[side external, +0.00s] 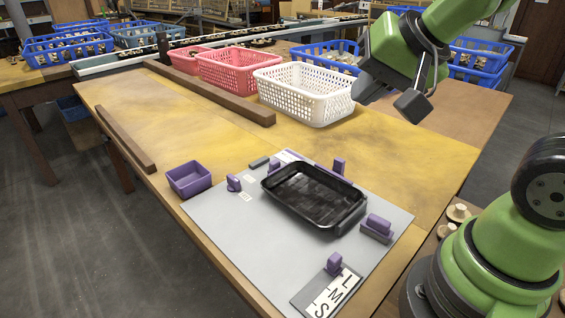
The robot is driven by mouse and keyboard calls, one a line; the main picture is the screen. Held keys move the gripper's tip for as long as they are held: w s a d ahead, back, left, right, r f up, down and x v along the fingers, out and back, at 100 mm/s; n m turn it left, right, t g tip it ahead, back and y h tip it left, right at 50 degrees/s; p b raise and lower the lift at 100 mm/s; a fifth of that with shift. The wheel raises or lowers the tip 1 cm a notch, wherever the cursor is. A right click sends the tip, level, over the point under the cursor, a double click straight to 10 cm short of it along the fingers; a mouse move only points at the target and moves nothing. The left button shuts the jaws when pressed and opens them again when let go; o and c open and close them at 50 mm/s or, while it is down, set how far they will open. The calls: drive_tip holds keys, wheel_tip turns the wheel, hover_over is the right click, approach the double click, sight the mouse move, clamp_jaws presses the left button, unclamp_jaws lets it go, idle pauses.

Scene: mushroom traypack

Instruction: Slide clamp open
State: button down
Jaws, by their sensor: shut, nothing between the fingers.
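A grey board (225,220) lies on the yellow wooden table with a black rectangular tray (315,197) on it. Several purple blocks stand around the tray. One purple block (378,225) on a purple base is close to the tray's right side. Another purple knob (334,263) stands beside a plate marked L M S (332,295). Smaller purple pieces are at the tray's left (234,183) and back (339,167). I cannot tell which is the clamp. My gripper (412,106) is shut and empty, above and behind the board, apart from everything on it.
A purple open box (189,179) stands left of the board. A white basket (305,94) and pink baskets (238,72) stand behind, along a brown rail (210,92). Blue baskets stand farther back. The yellow table between rail and board is clear.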

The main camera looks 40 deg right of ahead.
drive_tip(key=w+d+f+m, duration=0.3)
drive_tip(key=w+f+m, duration=0.1)
drive_tip(key=w+f, duration=0.25)
drive_tip(key=m+t, duration=0.2)
drive_tip(key=m, duration=0.3)
approach(273, 161)
drive_tip(key=f, duration=0.4)
drive_tip(key=shift+s+f, duration=0.25)
drive_tip(key=shift+s, duration=0.15)
drive_tip(key=w, duration=0.3)
drive_tip(key=shift+w+f, duration=0.15)
drive_tip(key=shift+f, duration=0.1)
drive_tip(key=shift+w, duration=0.7)
drive_tip(key=shift+w, duration=1.85)
